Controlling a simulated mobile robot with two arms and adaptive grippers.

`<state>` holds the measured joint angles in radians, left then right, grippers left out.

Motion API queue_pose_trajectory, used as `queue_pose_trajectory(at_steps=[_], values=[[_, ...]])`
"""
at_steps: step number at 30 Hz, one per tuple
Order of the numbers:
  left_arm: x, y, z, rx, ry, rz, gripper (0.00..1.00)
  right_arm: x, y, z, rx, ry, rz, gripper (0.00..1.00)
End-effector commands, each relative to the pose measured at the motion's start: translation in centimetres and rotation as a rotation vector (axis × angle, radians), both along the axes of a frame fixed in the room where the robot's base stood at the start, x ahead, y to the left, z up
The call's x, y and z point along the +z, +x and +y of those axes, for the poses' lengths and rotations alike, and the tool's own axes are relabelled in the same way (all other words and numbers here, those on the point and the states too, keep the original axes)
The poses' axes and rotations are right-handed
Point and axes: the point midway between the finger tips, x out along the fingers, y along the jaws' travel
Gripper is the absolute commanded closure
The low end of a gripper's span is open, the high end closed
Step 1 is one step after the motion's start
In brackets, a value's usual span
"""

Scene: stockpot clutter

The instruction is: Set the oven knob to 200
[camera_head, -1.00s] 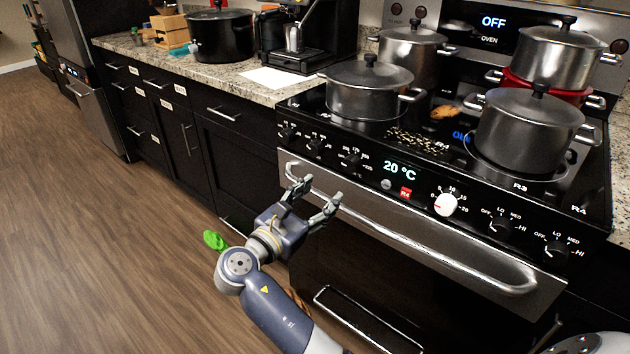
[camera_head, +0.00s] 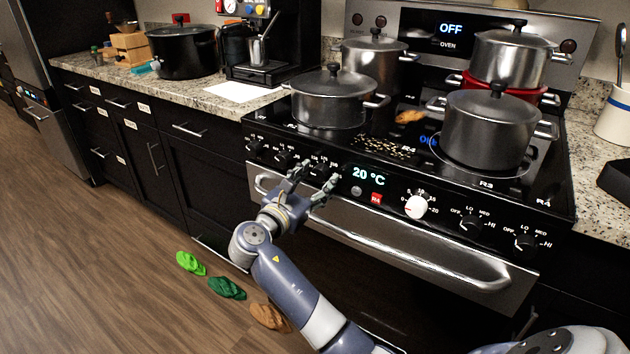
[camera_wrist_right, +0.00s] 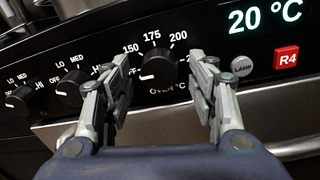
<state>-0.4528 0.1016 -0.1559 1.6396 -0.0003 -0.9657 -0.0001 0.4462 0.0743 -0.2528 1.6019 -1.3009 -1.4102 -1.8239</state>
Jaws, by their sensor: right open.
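The black oven knob (camera_wrist_right: 158,67) shows in the right wrist view, with 150, 175 and 200 printed above it and OVEN °C below. Its white mark points left, toward the OFF side. In the head view it is small and partly hidden by the fingers. My right gripper (camera_wrist_right: 165,100) is open and empty. Its fingers lie to the left and right of the knob in the wrist view; I cannot tell whether they touch it. The right gripper (camera_head: 315,178) is before the stove's control panel in the head view. The display (camera_head: 368,177) reads 20 °C. My left gripper is not seen.
A white timer knob (camera_head: 416,207) and a red R4 button (camera_wrist_right: 287,57) are to the right. The oven handle (camera_head: 430,255) runs below the panel. Pots, including a grey one (camera_head: 487,130), stand on the stove. Several flip-flops (camera_head: 227,288) lie on the floor.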

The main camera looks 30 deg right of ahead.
Motion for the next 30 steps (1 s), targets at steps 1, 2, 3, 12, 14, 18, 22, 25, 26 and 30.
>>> queue_pose_trajectory(at_steps=[1, 2, 3, 12, 14, 18, 22, 25, 26, 30], values=[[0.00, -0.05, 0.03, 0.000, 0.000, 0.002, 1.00, 0.01, 0.00, -0.01, 0.000, 0.000, 0.000, 0.47], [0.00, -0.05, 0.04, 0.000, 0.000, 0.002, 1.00, 0.01, 0.00, 0.00, 0.000, 0.000, 0.000, 0.47], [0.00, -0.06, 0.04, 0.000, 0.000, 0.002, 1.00, 0.01, 0.00, 0.00, 0.000, 0.000, 0.000, 0.47], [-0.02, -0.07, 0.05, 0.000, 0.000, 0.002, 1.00, -0.01, -0.02, 0.01, 0.000, 0.000, 0.001, 0.91], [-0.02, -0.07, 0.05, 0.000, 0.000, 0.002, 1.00, -0.01, -0.02, 0.02, 0.000, 0.000, 0.000, 0.91], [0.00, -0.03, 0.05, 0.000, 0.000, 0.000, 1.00, -0.02, -0.02, 0.02, 0.000, 0.003, -0.008, 0.91], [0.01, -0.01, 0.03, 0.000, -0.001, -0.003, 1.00, -0.01, -0.01, 0.04, 0.000, 0.015, -0.038, 0.91], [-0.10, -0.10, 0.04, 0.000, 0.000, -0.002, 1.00, 0.00, 0.00, 0.05, 0.001, 0.032, -0.080, 0.91], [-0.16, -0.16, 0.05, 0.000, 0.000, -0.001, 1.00, -0.01, 0.00, 0.05, 0.000, 0.039, -0.098, 0.91], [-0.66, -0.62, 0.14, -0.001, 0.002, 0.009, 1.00, -0.08, 0.02, 0.08, 0.000, 0.080, -0.191, 0.91]])
